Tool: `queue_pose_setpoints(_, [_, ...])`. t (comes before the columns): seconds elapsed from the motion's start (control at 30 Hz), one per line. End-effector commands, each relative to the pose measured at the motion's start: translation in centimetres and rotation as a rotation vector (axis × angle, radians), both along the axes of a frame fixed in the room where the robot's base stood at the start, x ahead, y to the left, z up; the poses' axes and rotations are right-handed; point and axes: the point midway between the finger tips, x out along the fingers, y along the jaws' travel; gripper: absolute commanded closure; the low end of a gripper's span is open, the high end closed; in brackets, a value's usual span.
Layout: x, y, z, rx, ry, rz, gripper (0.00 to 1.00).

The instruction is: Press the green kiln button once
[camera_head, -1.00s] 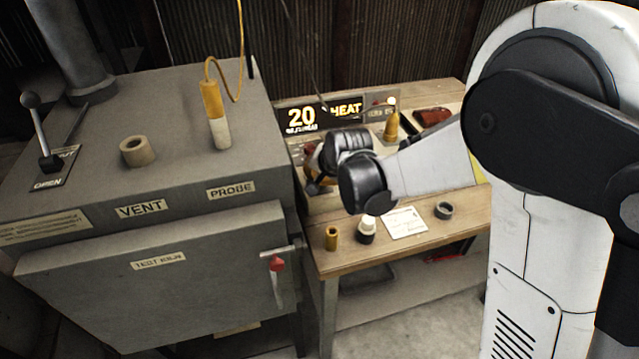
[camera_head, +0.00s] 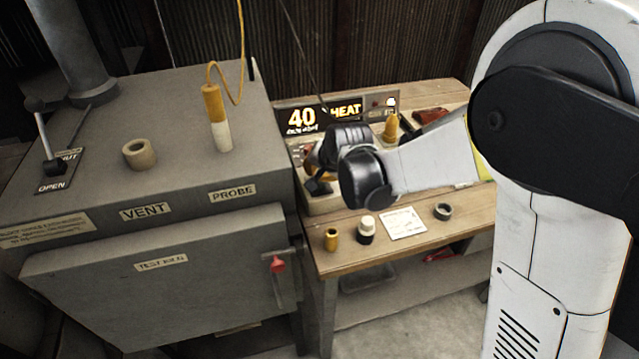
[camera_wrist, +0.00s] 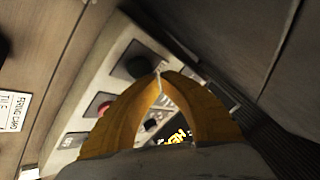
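The control box (camera_head: 325,206) stands on the wooden bench beside the kiln, mostly hidden behind my wrist in the head view. It also shows in the wrist view (camera_wrist: 72,142), tilted, with a red button (camera_wrist: 100,106) and a dark knob or pad (camera_wrist: 134,64) on it. I cannot make out the green kiln button in either view; my fingers cover part of the panel. My gripper (camera_wrist: 160,76) has two yellow fingers whose tips meet, with nothing seen between them. It is over the panel; whether it touches is unclear.
The grey kiln (camera_head: 100,270) fills the left, with a lever (camera_head: 45,140), a vent ring (camera_head: 139,154) and a probe (camera_head: 217,118) on top.

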Motion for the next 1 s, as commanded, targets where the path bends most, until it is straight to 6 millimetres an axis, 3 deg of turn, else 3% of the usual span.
queue_pose_setpoints(0.5, [0.0,0.0,4.8,0.0,0.0,0.0,1.0])
queue_pose_setpoints(1.0, [0.0,0.0,4.9,0.0,0.0,0.0,1.0])
